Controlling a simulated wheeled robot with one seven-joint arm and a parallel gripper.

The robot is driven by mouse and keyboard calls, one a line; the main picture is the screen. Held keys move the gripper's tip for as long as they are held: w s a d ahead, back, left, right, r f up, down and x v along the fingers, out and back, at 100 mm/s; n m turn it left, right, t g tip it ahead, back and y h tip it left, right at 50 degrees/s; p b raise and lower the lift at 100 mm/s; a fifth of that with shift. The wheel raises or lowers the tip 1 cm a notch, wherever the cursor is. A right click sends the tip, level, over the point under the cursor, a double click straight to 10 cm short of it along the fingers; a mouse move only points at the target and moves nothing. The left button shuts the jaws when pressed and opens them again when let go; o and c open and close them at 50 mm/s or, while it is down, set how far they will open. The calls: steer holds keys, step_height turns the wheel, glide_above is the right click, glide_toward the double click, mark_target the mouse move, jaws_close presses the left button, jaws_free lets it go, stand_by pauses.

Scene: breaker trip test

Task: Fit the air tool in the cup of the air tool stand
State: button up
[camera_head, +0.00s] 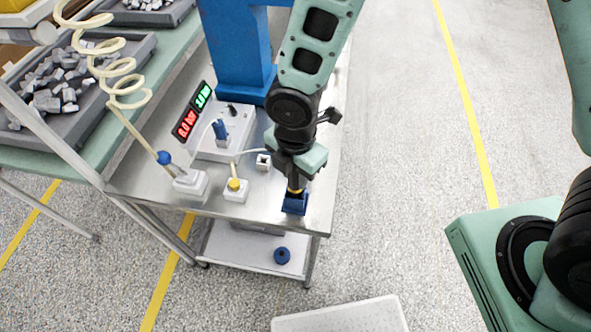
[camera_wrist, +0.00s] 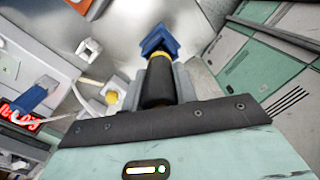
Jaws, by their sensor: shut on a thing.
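My gripper (camera_head: 296,180) points down over the right front part of the metal bench. In the wrist view its grey fingers (camera_wrist: 160,86) are shut on the air tool (camera_wrist: 158,80), a black cylinder with a yellow collar. The blue cup of the air tool stand (camera_head: 294,204) is directly below my gripper, near the bench's front edge; it also shows in the wrist view (camera_wrist: 156,39). The tool's yellow collar is at the cup's mouth. The tool's lower end is hidden, so I cannot tell how deep it sits.
A white box (camera_head: 225,135) with lit displays and a blue plug stands behind left. White blocks with a blue ball (camera_head: 165,158) and a yellow knob (camera_head: 235,184) stand left. A small white socket (camera_head: 263,162) is nearby. A blue column (camera_head: 240,60) rises behind.

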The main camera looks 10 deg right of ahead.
steer(key=shift+f+b, duration=0.4)
steer(key=shift+f, duration=0.15)
steer(key=o, duration=1.1)
steer(key=shift+o, duration=0.2)
steer(key=shift+r, duration=0.1)
step_height(320, 180, up, 17)
steer(key=shift+r, duration=0.15)
steer(key=s+d+m+b, duration=0.1)
steer(key=s+d+m, duration=0.3)
steer(key=m, duration=0.5)
steer(key=s+d+f+m+b, duration=0.1)
steer(key=s+d+m+b, duration=0.1)
steer(key=s+d+m, duration=0.2)
steer(key=s+m, duration=0.3)
steer(key=m, duration=0.2)
steer(key=shift+s+f+y, duration=0.2)
steer(key=shift+f+y, duration=0.05)
steer(key=shift+y, duration=0.05)
